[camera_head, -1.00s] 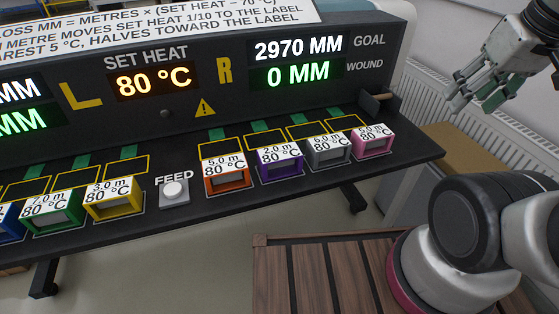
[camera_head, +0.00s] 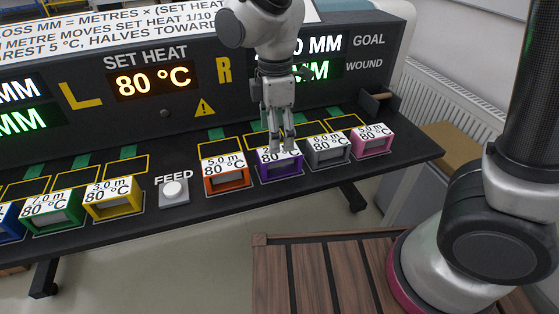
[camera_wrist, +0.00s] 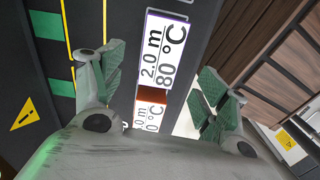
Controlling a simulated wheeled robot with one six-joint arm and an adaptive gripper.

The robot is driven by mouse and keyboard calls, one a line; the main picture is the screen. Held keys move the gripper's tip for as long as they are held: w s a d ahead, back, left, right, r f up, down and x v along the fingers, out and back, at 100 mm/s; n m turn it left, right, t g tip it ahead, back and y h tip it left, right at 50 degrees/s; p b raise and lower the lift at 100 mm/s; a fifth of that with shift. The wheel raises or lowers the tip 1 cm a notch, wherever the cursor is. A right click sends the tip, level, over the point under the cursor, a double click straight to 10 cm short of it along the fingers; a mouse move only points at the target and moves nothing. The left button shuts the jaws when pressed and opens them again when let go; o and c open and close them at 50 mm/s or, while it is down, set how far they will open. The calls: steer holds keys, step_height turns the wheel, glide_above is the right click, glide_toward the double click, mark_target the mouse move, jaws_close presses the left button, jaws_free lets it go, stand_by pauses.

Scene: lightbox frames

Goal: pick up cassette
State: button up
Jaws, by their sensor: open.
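Several coloured cassettes with white labels stand in a row along the front of the black machine. On the right side they are an orange cassette (camera_head: 225,180), a purple cassette (camera_head: 280,170), a grey cassette (camera_head: 328,155) and a pink cassette (camera_head: 371,146). My gripper (camera_head: 283,146) is open, pointing down above the purple cassette and partly hiding its label. In the wrist view the purple cassette's label (camera_wrist: 160,50) reads 2.0 m, 80 °C and lies between and ahead of the open fingers (camera_wrist: 157,85). The orange cassette (camera_wrist: 150,96) shows nearer the palm.
The FEED button (camera_head: 174,190) sits between the orange and yellow (camera_head: 113,204) cassettes. Green (camera_head: 55,217) and blue cassettes stand farther left. Yellow-outlined slots lie behind the row. The upright panel (camera_head: 150,110) rises behind. A wooden slatted top (camera_head: 330,280) is in front.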

mark_target(279, 157)
steer(key=shift+w+a+f+n, duration=0.1)
steer(key=shift+n, duration=0.3)
steer(key=shift+f, duration=0.25)
steer(key=f, duration=0.7)
steer(key=shift+d+f, duration=0.1)
steer(key=shift+d, duration=0.25)
steer(key=c, duration=1.2)
